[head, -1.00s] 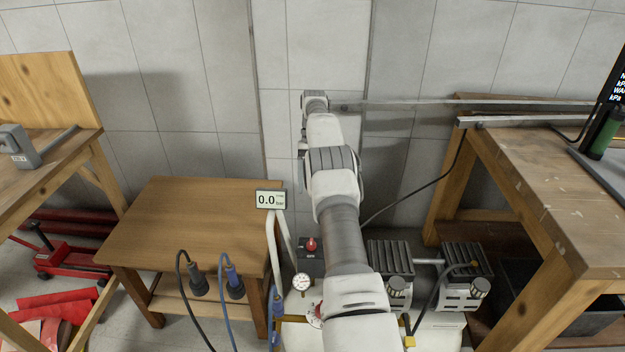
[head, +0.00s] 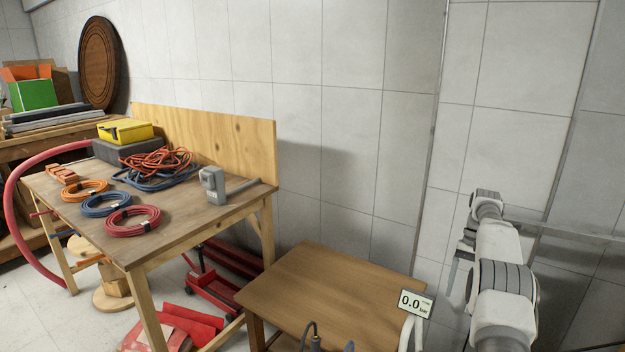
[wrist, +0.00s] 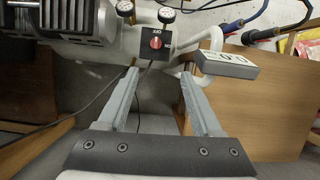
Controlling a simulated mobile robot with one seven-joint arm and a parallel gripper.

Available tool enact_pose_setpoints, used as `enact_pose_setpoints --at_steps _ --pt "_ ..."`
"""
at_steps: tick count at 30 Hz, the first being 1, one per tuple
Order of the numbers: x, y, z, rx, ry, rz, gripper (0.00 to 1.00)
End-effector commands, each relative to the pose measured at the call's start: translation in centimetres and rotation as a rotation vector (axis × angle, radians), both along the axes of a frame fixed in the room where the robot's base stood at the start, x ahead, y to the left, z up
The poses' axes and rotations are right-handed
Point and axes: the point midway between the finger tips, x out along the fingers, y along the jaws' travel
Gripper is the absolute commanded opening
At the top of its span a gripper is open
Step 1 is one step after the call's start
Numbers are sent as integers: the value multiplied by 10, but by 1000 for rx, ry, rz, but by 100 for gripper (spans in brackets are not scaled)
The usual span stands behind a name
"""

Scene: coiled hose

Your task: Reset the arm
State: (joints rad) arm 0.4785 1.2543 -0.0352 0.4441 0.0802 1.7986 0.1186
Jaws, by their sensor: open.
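My arm reaches forward along the right side of the head view, bent at its grey-banded joints, in front of the tiled wall. In the wrist view my gripper (wrist: 159,75) has its two grey fingers spread apart, with nothing between them. It points down over the floor and a compressor with a red knob (wrist: 155,43). Three coiled hoses lie on the left workbench (head: 190,225), well away from my arm: orange (head: 85,190), blue (head: 105,204) and red (head: 132,221).
A low wooden table (head: 325,290) stands between the workbench and my arm, its top mostly clear. A gauge display (head: 415,303) reading 0.0 rises at its right corner. A red floor jack (head: 205,285) sits under the workbench. A grey device (head: 213,185) stands on the bench.

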Motion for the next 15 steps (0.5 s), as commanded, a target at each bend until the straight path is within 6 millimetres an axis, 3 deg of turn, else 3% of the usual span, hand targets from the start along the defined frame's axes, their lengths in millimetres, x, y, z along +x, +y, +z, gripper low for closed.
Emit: enact_pose_setpoints --at_steps 1,7,15 --pt "3 6 18 -10 -20 12 67" --pt "8 34 76 -45 -93 63 67" --pt "-6 78 147 -90 -196 134 67"
